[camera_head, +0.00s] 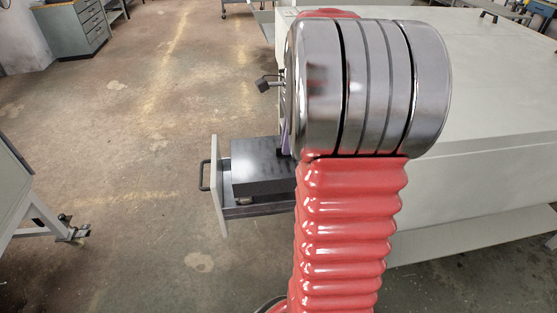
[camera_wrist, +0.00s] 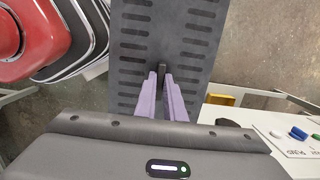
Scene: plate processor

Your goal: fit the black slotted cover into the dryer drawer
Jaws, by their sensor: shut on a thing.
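The black slotted cover (camera_head: 258,165) is at the open dryer drawer (camera_head: 222,197), inside or just over it; I cannot tell whether it rests in the drawer. In the wrist view the cover (camera_wrist: 200,20) runs up the middle, with rows of slots along both sides. My gripper (camera_wrist: 163,78) has two purple fingers shut on the small dark grip at the cover's middle. In the head view only a sliver of the purple fingers (camera_head: 285,138) shows; my arm hides the rest and the drawer's right part.
The large pale machine (camera_head: 470,130) stands right of the drawer. The drawer front has a dark handle (camera_head: 204,176). A pale table (camera_head: 12,190) stands at the left, a grey cabinet (camera_head: 75,28) far back. The floor between is clear. The wrist view shows a yellow box (camera_wrist: 222,100) at the right.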

